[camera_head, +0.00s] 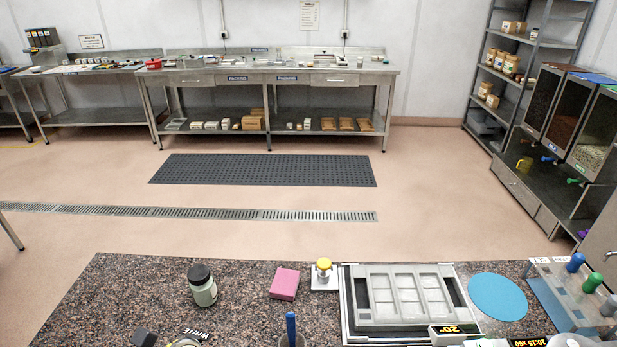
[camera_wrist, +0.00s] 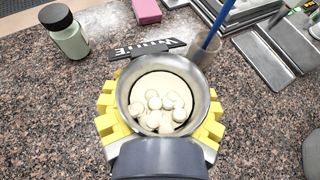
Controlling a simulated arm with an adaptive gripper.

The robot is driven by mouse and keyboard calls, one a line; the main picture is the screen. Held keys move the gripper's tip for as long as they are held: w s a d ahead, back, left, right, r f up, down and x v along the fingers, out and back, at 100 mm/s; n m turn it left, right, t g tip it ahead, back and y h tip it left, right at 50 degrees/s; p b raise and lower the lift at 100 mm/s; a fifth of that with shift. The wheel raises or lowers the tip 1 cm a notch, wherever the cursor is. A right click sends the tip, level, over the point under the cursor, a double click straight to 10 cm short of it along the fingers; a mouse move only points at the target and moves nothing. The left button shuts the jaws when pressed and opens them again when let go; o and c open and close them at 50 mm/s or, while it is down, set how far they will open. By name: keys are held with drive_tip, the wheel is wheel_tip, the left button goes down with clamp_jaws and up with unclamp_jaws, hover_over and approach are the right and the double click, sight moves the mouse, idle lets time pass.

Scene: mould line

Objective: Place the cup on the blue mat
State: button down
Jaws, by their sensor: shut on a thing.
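The metal cup (camera_wrist: 207,90) is round, with white, rounded pieces inside. In the wrist view my gripper (camera_wrist: 160,112) is shut on it, with yellow fingers on its left and right sides. The cup's underside is hidden, so I cannot tell whether it touches the counter. The blue mat (camera_head: 497,297) is a flat, bare disc at the right of the speckled counter in the head view. It is outside the wrist view. The cup cannot be made out clearly in the head view.
A dark-lidded jar (camera_head: 202,286), a pink block (camera_head: 284,284), a yellow-knobbed tool (camera_head: 323,272) and a grey mould tray (camera_head: 374,329) stand left of the mat. A rack (camera_head: 548,290) with coloured handles stands right of it. A container (camera_wrist: 205,52) holding a blue-handled tool is close beyond the cup.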

drive_tip(key=w+d+r+n+t+y, duration=0.1)
drive_tip(key=w+d+r, duration=0.1)
drive_tip(key=w+r, duration=0.6)
drive_tip(key=w+d+r+n+y, duration=0.1)
drive_tip(key=w+d+r, duration=0.15)
drive_tip(key=w, duration=0.85)
drive_tip(key=w+d+r+n+y, duration=0.1)
drive_tip(key=w+d+r, duration=0.2)
drive_tip(key=d+r, duration=0.3)
drive_tip(key=w+d+r+n+y, duration=0.1)
drive_tip(key=w+d+r, duration=0.2)
drive_tip(key=d+r, duration=0.3)
drive_tip(key=w+d+r+n+t+y, duration=0.1)
drive_tip(key=w+d+r+y, duration=0.1)
drive_tip(key=d+r, duration=0.4)
drive_tip(key=shift+w+r+n, duration=0.15)
drive_tip(key=shift+w+n, duration=0.25)
drive_tip(key=shift+w, duration=0.35)
drive_tip(key=shift+d, duration=0.15)
